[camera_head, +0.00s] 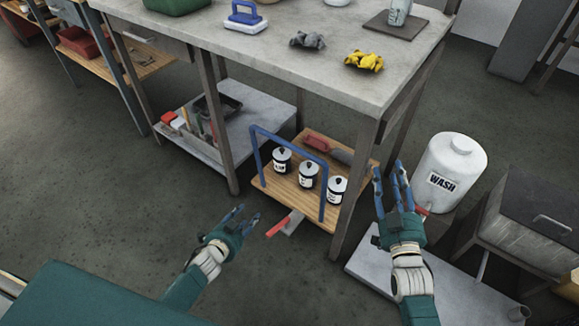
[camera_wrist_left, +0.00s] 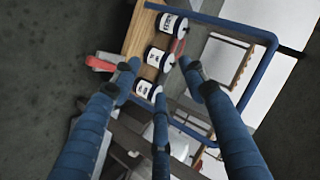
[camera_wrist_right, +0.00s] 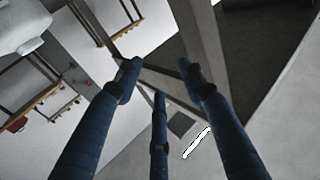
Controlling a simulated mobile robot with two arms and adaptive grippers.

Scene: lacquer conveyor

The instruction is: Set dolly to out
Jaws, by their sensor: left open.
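The dolly (camera_head: 268,184) is a low wooden platform with a blue tubular handle (camera_head: 289,141), partly under the workbench. Three white, dark-lidded cans stand on it, one of them the left can (camera_head: 281,160). A red pedal or lever (camera_head: 278,228) sticks out at its front. My left gripper (camera_head: 243,214) is open and empty, in front and left of the dolly. In the left wrist view the dolly deck (camera_wrist_left: 139,32) and blue handle (camera_wrist_left: 268,45) lie beyond its fingers. My right gripper (camera_head: 388,176) is open and empty, right of the bench leg.
The workbench (camera_head: 250,60) stands over the dolly, with its front leg (camera_head: 352,190) close to the dolly's right side. A white WASH container (camera_head: 452,165) and grey cabinet (camera_head: 530,215) stand at right. The floor (camera_head: 120,215) at left is clear.

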